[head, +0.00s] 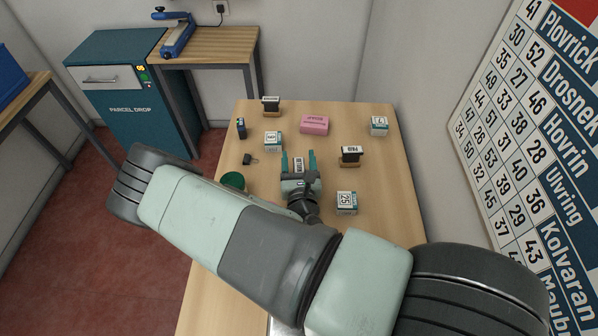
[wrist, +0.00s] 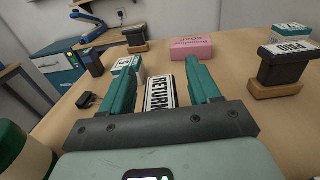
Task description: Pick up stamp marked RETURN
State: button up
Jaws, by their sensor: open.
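The stamp marked RETURN (wrist: 160,93) shows in the wrist view with its white label between my two fingers. In the head view its label (head: 299,165) also sits between the fingertips. My gripper (head: 299,157) is open, with one teal finger on each side of the stamp. I cannot tell whether either finger touches it. The lower part of the stamp is hidden by the gripper. In the wrist view my gripper (wrist: 170,75) points forward over the table.
A stamp marked PAID (head: 350,155) stands close on the right. Small boxes (head: 346,202) (head: 273,141) lie around, with a pink block (head: 314,124) behind. A green round thing (head: 233,181) and a small black object (head: 249,159) are on the left.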

jog(key=c, duration=1.1)
jog(key=shift+c, duration=0.2)
jog(key=shift+r, duration=0.15)
